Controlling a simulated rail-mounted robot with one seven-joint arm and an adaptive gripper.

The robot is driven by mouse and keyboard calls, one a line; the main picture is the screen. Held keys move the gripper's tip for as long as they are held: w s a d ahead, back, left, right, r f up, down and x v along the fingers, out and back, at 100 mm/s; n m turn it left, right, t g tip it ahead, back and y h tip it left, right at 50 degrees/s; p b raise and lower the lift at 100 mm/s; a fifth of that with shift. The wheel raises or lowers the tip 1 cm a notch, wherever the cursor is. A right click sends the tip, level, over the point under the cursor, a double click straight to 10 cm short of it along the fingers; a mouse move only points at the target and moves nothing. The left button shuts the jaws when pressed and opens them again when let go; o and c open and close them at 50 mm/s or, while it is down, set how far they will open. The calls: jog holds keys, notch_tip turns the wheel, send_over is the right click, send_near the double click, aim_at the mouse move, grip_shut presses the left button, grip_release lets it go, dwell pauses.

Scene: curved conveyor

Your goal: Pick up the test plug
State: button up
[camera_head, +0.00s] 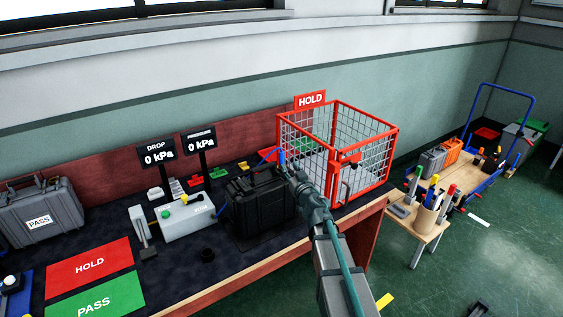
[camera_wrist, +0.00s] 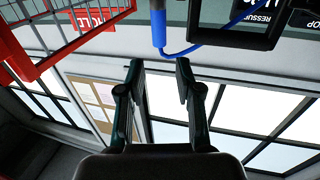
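No object is plainly marked as the test plug. A blue cylinder (camera_wrist: 158,28) with a blue hose (camera_wrist: 182,51) hangs beyond my fingertips in the wrist view, apart from them; I cannot tell whether it is the plug. In the head view the blue piece (camera_head: 282,158) shows at the tip of my arm. My gripper (camera_wrist: 159,70) is open, with nothing between its two fingers. In the head view my gripper (camera_head: 287,166) is above the bench, beside the black case (camera_head: 258,205), its fingers hard to make out.
A red wire cage (camera_head: 364,180) marked HOLD stands right of the case. HOLD (camera_head: 89,262) and PASS (camera_head: 97,299) mats lie front left. A grey PASS case (camera_head: 40,212) stands far left.

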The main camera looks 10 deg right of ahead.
aim_at(282, 156)
jog(key=w, duration=0.3)
jog(key=w+a, duration=0.1)
jog(key=w, duration=0.6)
jog(key=shift+w+a, duration=0.3)
jog(key=shift+s, duration=0.1)
grip_shut()
